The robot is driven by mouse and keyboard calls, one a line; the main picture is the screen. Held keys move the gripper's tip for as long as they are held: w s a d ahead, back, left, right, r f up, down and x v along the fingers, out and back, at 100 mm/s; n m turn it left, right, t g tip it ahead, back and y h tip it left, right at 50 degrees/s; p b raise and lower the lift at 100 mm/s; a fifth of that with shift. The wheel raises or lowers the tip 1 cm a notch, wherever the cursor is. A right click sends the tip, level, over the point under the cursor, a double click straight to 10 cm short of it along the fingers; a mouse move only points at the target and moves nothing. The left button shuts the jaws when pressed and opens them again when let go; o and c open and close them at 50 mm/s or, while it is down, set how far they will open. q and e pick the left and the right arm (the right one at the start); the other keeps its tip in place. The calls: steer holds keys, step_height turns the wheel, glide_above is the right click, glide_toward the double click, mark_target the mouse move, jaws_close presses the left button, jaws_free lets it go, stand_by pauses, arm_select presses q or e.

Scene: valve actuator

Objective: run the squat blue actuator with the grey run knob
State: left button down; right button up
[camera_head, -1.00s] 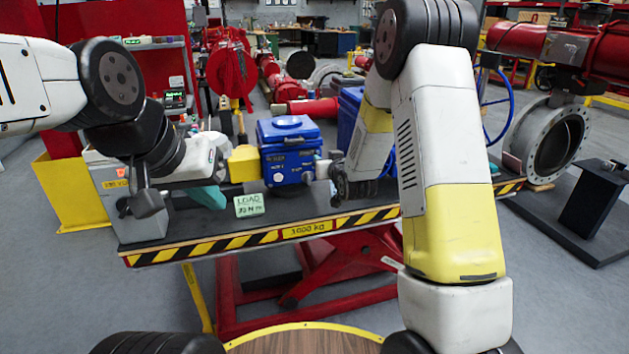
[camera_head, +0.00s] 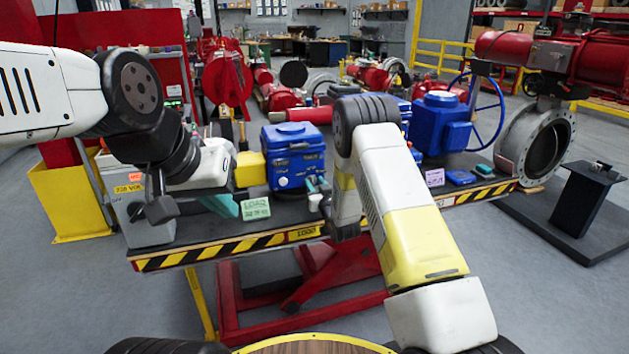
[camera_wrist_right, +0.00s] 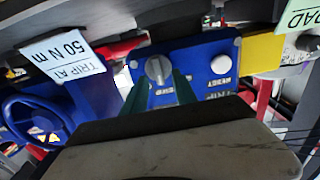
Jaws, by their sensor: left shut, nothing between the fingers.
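The squat blue actuator (camera_head: 292,153) sits on the lift table, left of the middle in the head view. In the right wrist view, which is upside down, its blue face (camera_wrist_right: 203,66) carries the grey knob (camera_wrist_right: 158,68) and a white round button (camera_wrist_right: 221,64). My right gripper (camera_wrist_right: 160,80) points at this face. Its green fingers are apart, with the tips on either side of the knob; contact cannot be told. In the head view my right gripper (camera_head: 318,185) is at the actuator's front right. My left gripper (camera_head: 222,205) is shut and empty, left of the actuator.
A yellow block (camera_head: 249,169) adjoins the actuator's left side. A green LOAD card (camera_head: 256,208) stands in front. A taller blue actuator (camera_head: 440,122) with a blue handwheel (camera_head: 487,105) stands to the right. A grey box (camera_head: 135,203) is at the table's left end.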

steer(key=shift+w+a, duration=0.1)
steer(key=shift+w, duration=0.25)
jaws_close()
steer(key=shift+n, duration=0.3)
steer(key=n, duration=0.4)
steer(key=shift+s+a, duration=0.1)
steer(key=shift+a, duration=0.15)
steer(key=shift+a+f+n, duration=0.15)
steer(key=shift+n, duration=2.05)
jaws_free()
